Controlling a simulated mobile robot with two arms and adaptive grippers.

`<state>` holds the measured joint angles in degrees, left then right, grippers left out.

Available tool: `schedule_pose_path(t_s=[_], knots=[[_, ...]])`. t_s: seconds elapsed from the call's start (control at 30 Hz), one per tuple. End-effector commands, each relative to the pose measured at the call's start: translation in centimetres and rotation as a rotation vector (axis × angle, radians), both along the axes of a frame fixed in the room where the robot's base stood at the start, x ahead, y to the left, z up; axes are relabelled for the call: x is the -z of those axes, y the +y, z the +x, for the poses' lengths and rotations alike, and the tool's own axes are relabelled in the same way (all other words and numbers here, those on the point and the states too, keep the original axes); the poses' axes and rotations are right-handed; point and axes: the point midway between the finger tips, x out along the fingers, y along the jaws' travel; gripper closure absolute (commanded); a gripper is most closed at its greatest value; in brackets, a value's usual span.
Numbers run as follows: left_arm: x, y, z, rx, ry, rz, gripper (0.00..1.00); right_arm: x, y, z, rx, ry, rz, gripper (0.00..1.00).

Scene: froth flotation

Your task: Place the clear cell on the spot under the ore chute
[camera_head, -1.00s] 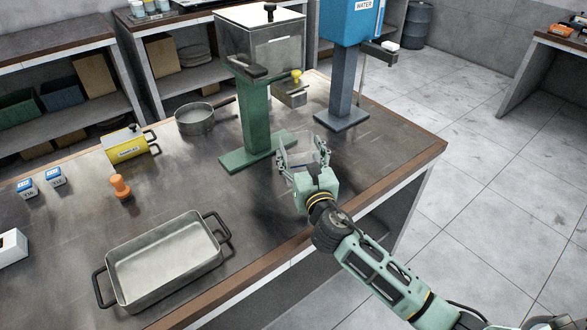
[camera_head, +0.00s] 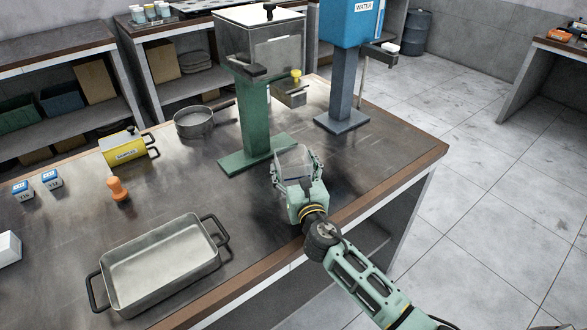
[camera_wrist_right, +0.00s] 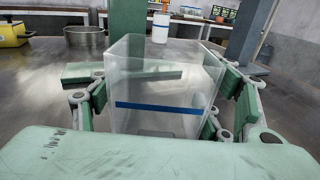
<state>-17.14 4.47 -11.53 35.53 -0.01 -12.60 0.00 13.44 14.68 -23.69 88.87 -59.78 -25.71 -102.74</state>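The clear cell (camera_wrist_right: 158,92) is a transparent open box with a blue line across its side. In the right wrist view it sits between the fingers of my right gripper (camera_wrist_right: 170,105), which are closed around its sides. In the head view the cell (camera_head: 293,162) shows faintly between the fingers of my right gripper (camera_head: 295,175), in front of the green stand's base. The cell is nearer to me than the spout. My left gripper is not in view.
A blue water tank (camera_head: 350,22) on a grey stand (camera_head: 341,100) is right of the green stand.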

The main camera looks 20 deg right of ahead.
Motion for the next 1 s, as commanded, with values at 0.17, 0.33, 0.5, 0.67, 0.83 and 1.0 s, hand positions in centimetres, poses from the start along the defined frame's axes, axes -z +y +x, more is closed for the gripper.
schedule_pose_path(t_s=[0.17,0.33,0.5,0.67,0.83,1.0], knots=[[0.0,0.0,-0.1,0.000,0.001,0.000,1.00,0.0,0.0,0.0,0.000,0.000,0.000,0.13],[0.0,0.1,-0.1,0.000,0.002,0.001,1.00,0.0,0.0,0.0,0.000,0.000,-0.001,0.13],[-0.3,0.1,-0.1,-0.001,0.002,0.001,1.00,-0.4,0.0,0.0,0.000,-0.001,0.000,0.13],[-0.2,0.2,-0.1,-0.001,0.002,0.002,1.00,-0.1,0.1,-2.0,-0.001,0.001,-0.002,0.13],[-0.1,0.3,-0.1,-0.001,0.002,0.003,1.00,0.0,0.3,-5.7,-0.002,0.002,-0.001,0.13],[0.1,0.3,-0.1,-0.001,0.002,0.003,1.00,-0.1,0.4,-9.1,-0.002,0.001,0.000,0.13]])
